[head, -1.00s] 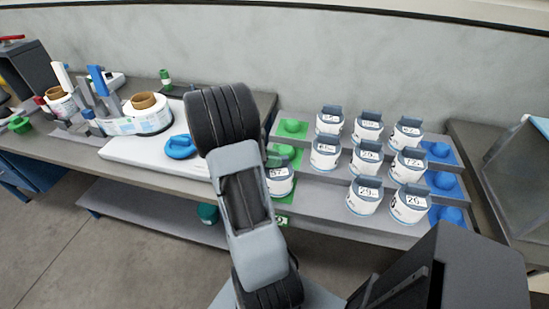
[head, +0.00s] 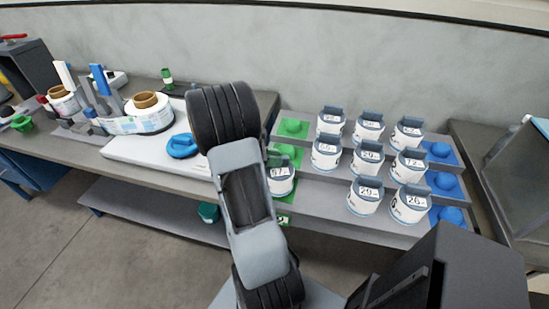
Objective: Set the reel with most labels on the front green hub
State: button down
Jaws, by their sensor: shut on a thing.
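A white reel (head: 281,184) with a number card, which seems to start with 9, is at the front left of the stepped rack, over the front green pad (head: 284,219). My arm covers its left side. The front green hub is hidden, so I cannot tell whether the reel touches it. My gripper (head: 274,160) is mostly hidden behind my arm; its visible part is at the top of this reel, shut on it. The middle green hub (head: 287,151) is partly covered, and the back green hub (head: 292,127) is bare.
Several other numbered white reels (head: 364,195) stand in rows on the rack to the right. Blue hubs (head: 446,182) line its right end. A dark monitor-like box (head: 440,275) fills the lower right.

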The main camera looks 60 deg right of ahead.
jog(key=shift+f+b, duration=0.45)
jog(key=shift+f, duration=0.25)
jog(key=c, duration=1.3)
grip_release()
jog(key=shift+r, duration=0.1)
jog(key=shift+w+a+r+p, duration=0.3)
jog(key=shift+w+a+p, duration=0.1)
jog(key=shift+w+p, duration=0.1)
jog(key=p+v, duration=0.4)
jog(key=v, duration=0.5)
jog(key=shift+w+a, duration=0.2)
